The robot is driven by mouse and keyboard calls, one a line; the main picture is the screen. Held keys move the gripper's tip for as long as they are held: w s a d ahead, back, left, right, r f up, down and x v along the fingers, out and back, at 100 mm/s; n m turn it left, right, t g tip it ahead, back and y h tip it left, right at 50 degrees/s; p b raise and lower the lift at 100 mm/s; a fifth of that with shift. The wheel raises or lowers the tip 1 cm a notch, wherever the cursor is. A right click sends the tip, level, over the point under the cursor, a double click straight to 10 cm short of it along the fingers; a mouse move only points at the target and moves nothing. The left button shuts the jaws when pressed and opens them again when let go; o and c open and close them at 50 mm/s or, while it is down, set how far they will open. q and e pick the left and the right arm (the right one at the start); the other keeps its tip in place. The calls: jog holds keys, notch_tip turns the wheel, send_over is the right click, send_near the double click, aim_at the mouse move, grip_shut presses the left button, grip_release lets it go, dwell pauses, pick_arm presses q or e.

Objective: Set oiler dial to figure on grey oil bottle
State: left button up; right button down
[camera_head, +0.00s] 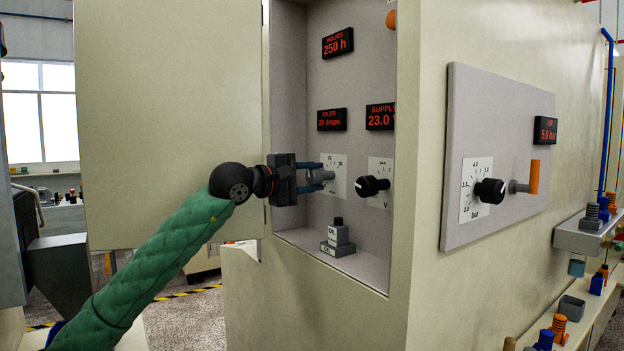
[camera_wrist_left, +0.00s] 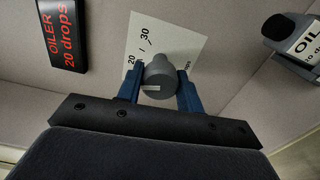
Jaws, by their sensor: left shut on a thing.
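The oiler dial, a grey knob (camera_head: 322,177) on a white scale plate, sits on the back wall of the open cabinet. My left gripper (camera_head: 314,177) has its blue fingers on either side of the knob and is shut on it. The wrist view shows the knob (camera_wrist_left: 158,76) between the fingers, with 20 and 30 visible on the scale. The oiler display (camera_head: 331,119) reads 20 drops. The grey oil bottle (camera_head: 338,234) stands on the cabinet floor. My right gripper is out of view.
A black supply knob (camera_head: 372,186) is close right of the oiler dial, under a display (camera_head: 380,116) reading about 23.0. The open cabinet door (camera_head: 165,120) is at left. An outer panel (camera_head: 500,150) carries another black knob (camera_head: 490,191) and an orange-handled lever (camera_head: 533,178).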

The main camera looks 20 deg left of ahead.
aim_at(309, 178)
pick_arm(q)
jog(key=shift+f, duration=0.15)
jog(key=o, duration=1)
jog(key=shift+c, duration=0.2)
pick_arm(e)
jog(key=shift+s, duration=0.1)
pick_arm(q)
jog(key=shift+s+a, duration=0.15)
jog(key=shift+a, duration=0.05)
jog(key=b+v, duration=0.1)
jog(key=v, duration=0.4)
jog(key=shift+s+a, duration=0.2)
jog(key=shift+v, duration=0.85)
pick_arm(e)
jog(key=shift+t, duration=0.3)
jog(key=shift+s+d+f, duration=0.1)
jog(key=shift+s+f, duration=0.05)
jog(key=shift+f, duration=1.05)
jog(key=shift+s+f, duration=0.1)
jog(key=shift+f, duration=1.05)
